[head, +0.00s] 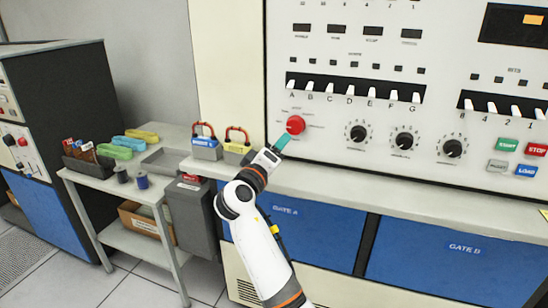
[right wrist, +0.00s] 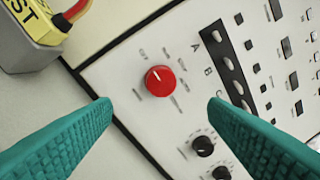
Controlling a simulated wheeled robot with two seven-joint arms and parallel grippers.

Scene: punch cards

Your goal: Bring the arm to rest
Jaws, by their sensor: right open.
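My right arm reaches up from the bottom of the head view to the white control panel (head: 345,100). Its teal gripper (head: 282,141) is just below and left of the red rotary knob (head: 295,124). In the right wrist view the gripper (right wrist: 160,103) is open and empty, its fingers wide apart. The red knob (right wrist: 160,80) shows beyond and between the fingertips, clear of both, its white pointer line tilted to the upper left. My left gripper is not in view.
Lettered white switches (head: 352,93) and several black knobs (head: 404,140) are close by. A blue padlock-like block (head: 206,150) and a yellow one (head: 237,150) stand on the ledge left of the gripper. A side table (head: 150,186) holds coloured items farther left.

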